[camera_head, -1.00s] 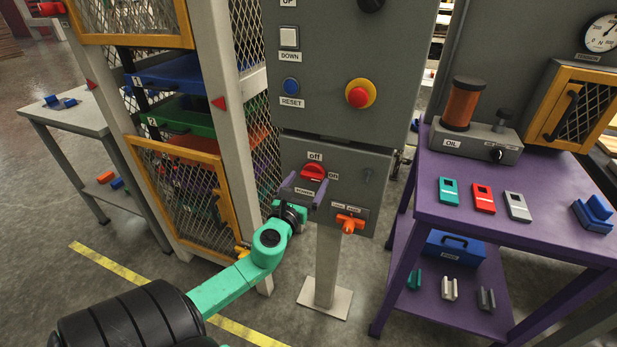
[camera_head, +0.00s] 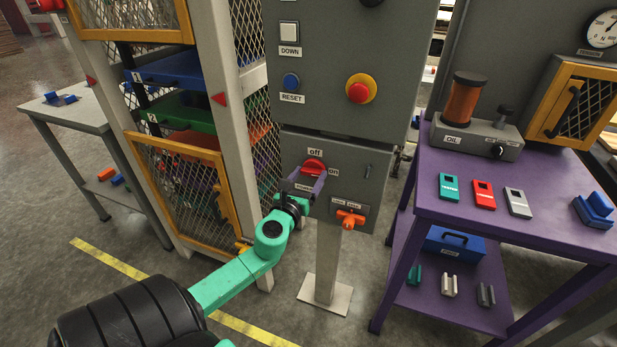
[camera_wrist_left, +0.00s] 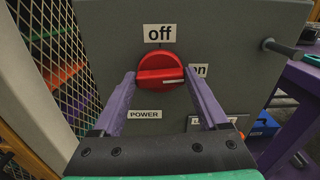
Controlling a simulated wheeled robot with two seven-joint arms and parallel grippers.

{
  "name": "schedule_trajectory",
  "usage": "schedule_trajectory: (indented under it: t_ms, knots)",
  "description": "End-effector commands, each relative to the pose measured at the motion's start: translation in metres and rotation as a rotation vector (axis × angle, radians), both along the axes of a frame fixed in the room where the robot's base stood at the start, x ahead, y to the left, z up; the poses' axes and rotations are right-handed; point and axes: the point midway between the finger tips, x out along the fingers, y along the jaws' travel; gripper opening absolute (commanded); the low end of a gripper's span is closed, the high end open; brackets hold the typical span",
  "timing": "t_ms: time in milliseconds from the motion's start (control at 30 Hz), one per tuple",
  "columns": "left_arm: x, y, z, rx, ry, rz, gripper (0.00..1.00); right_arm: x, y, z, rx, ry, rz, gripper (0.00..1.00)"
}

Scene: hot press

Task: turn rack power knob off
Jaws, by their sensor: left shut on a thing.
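The red power knob (camera_head: 313,167) is on the grey panel below the red emergency button, with an "off" label above it and an "on" label to its right. In the left wrist view the knob (camera_wrist_left: 160,68) has a white mark pointing right, towards "on". My left gripper (camera_head: 311,177) is at the knob, with its purple fingers on either side; it is shut on the knob. The fingers also show in the left wrist view (camera_wrist_left: 158,75). The "POWER" label (camera_wrist_left: 145,114) shows between the fingers. My right gripper is not in view.
An orange handle (camera_head: 350,218) sits just below and right of the knob. The mesh rack with a yellow-framed door (camera_head: 176,148) stands close on the left. A purple table (camera_head: 440,205) with tools stands on the right. Floor is clear in front of the panel post.

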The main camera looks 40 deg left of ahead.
Motion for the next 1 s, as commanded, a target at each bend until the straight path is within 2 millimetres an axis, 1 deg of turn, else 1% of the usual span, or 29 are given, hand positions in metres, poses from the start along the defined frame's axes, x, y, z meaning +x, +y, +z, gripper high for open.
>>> schedule_trajectory:
  t_ms: [267, 600, 1000]
  knots:
    - [0.0, 0.001, -0.001, -0.186, -0.067, 0.001, 0.21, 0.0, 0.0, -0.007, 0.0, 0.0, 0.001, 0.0]
    - [-0.001, 0.002, -0.001, -0.492, -0.173, 0.0, 0.21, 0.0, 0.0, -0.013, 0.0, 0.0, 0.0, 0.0]
    - [-0.001, 0.003, -0.002, -0.848, -0.298, 0.002, 0.21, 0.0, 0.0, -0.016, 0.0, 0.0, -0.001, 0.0]
